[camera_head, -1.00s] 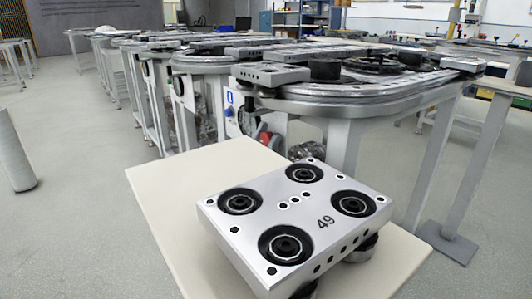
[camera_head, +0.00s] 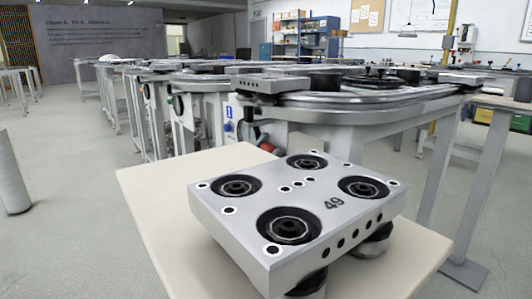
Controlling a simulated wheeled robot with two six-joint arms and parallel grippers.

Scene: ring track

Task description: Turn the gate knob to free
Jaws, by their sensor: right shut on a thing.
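A red knob-like part (camera_head: 267,148) shows low on the near end of the track frame, beside dark fittings (camera_head: 262,136). It is small and partly hidden behind the beige top, so I cannot tell whether it is the gate knob or how it is turned. A blue label with a 1 (camera_head: 229,112) and a blue button (camera_head: 228,127) are just left of it. Neither of my grippers can be made out in the head view.
A silver carriage marked 49 (camera_head: 328,218) with black rollers stands close in front on a beige top (camera_head: 155,205). Behind it is the ring track (camera_head: 340,100), with a silver block (camera_head: 268,82) on its near-left end. A grey post (camera_head: 12,178) stands left; floor there is clear.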

